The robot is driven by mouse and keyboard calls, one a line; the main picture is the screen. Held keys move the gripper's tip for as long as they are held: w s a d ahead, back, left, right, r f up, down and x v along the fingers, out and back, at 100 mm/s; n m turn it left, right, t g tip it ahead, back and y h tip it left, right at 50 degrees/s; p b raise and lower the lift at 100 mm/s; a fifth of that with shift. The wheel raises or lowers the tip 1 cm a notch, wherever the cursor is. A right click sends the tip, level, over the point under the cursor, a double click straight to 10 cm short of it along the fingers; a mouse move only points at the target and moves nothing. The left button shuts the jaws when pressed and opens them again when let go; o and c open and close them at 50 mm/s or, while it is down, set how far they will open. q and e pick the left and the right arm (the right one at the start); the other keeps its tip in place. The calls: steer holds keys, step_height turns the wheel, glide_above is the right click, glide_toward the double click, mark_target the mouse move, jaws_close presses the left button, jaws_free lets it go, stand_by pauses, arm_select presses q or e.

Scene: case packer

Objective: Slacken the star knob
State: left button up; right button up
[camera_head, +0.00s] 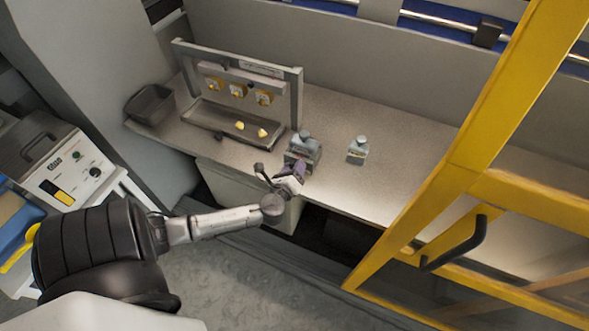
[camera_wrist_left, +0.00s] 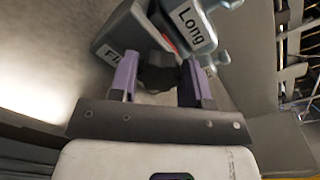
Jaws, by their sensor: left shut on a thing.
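My left gripper (camera_head: 286,175) reaches in from the left to the front edge of the bench. It is at a small grey-blue fixture (camera_head: 304,147), which also shows in the left wrist view (camera_wrist_left: 121,41) with labels reading "Long" and "Fl", the second partly hidden. In the left wrist view my gripper's two purple fingers (camera_wrist_left: 160,85) are shut on the dark star knob (camera_wrist_left: 158,70) on the near side of the fixture. The knob's outer sides are partly covered by the fingers. My right gripper is in neither view.
A similar grey block (camera_head: 357,151) stands to the right on the bench (camera_head: 400,170). A rack with yellow parts (camera_head: 238,90) and a tray (camera_head: 215,125) with two yellow pieces stand left. A dark bin (camera_head: 150,104) is further left. A yellow-framed door (camera_head: 470,150) stands right.

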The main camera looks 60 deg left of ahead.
arm_select(q)
steer(key=n+b, duration=0.2)
steer(key=n, duration=0.2)
steer(key=shift+f, duration=0.1)
steer(key=n+b, duration=0.1)
steer(key=n, duration=0.2)
steer(key=shift+n+t+h+b, duration=0.3)
steer(key=shift+n+b, duration=0.1)
steer(key=n+b, duration=0.1)
steer(key=n, duration=0.1)
steer(key=shift+n, duration=1.2)
steer(key=shift+t, duration=0.3)
steer(key=o, duration=0.9)
steer(key=shift+s, duration=0.1)
